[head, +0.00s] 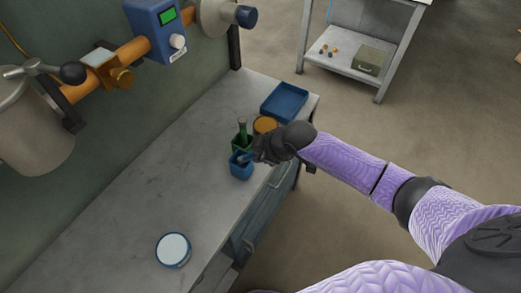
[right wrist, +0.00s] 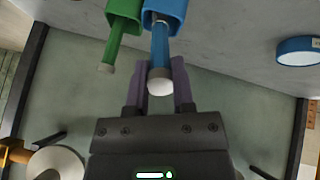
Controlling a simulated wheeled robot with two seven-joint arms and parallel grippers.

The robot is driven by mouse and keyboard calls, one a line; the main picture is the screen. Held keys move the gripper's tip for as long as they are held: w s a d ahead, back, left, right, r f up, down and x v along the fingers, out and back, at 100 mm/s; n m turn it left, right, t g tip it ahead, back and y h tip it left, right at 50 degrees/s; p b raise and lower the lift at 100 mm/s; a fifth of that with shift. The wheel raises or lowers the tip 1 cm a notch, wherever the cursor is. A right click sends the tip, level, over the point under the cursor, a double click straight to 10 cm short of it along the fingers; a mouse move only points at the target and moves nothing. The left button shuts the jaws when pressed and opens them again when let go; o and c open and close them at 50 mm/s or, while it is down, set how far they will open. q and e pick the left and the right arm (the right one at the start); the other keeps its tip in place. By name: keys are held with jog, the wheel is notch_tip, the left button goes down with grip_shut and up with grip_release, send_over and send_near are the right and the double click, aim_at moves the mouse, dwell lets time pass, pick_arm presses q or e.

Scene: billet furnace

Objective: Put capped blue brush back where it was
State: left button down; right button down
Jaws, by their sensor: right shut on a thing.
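The blue brush (right wrist: 160,44) has a blue handle with a pale rounded end. In the right wrist view, my right gripper (right wrist: 160,66) is shut on it near that end. Its other end is at the mouth of a blue holder (right wrist: 166,8); how deep it sits inside is hidden. In the head view, my right gripper (head: 256,152) is just above and right of the blue holder (head: 241,168) on the bench, and mostly covers the brush. A green brush (head: 242,128) stands in a green holder (head: 238,146) right behind the blue one. My left gripper is not in view.
An orange-topped round container (head: 265,125) and a blue tray (head: 284,102) stand beyond the holders. A round white-topped blue tin (head: 173,250) is at the near end of the grey bench (head: 130,205). The bench between is clear. Pipes with a blue meter (head: 158,30) run along the wall.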

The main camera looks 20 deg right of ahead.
jog(key=shift+f, duration=0.2)
jog(key=shift+c, duration=2.4)
grip_release()
jog(key=shift+r, duration=0.1)
